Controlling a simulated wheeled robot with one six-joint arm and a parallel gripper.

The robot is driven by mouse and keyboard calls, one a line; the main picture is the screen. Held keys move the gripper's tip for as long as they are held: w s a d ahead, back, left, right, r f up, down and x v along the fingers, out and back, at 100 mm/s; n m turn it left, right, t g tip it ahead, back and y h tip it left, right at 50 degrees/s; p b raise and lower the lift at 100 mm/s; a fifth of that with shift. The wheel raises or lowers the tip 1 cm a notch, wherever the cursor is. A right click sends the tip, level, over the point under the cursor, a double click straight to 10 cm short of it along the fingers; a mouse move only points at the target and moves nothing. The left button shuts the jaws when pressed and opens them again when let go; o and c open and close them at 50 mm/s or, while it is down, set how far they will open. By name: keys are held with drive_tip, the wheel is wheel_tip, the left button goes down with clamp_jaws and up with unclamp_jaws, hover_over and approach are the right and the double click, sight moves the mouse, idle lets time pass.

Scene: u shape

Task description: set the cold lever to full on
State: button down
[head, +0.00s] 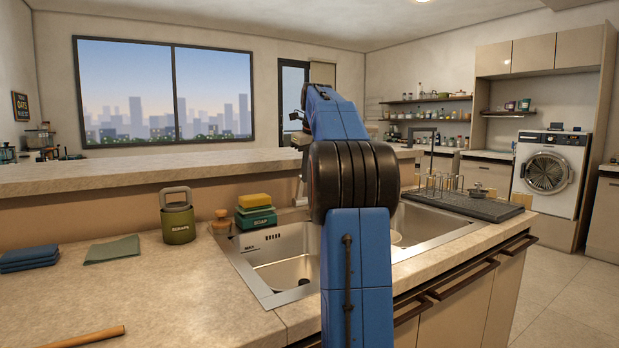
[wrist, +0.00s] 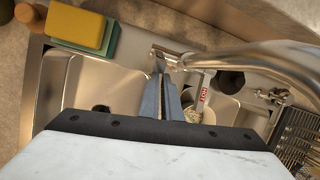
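The metal faucet (wrist: 240,60) shows in the wrist view, its curved spout running to the right over the sink (wrist: 85,85). A small metal fitting (wrist: 165,55) sits at the left end of the faucet and may be a lever; I see no cold mark on it. My gripper (wrist: 162,75) is pointed at this fitting, its two blue-grey fingers close together with their tips beside it. Whether they touch it I cannot tell. Nothing shows held between them. In the head view my blue arm hides the faucet and its levers.
A yellow sponge on a green soap box (head: 255,212) and a corked jar (head: 221,222) stand left of the sink. A green canister (head: 178,216) is farther left. A drying rack with glasses (head: 468,205) is right. A raised counter ledge (head: 150,175) runs behind.

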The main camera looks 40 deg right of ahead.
drive_tip(key=shift+w+r, duration=0.45)
drive_tip(key=shift+w, duration=0.1)
drive_tip(key=shift+w+a, duration=0.1)
drive_tip(key=d+v, duration=0.1)
drive_tip(key=v, duration=0.7)
drive_tip(key=shift+r, duration=0.5)
idle(0.5)
drive_tip(key=shift+d, duration=0.15)
idle(0.4)
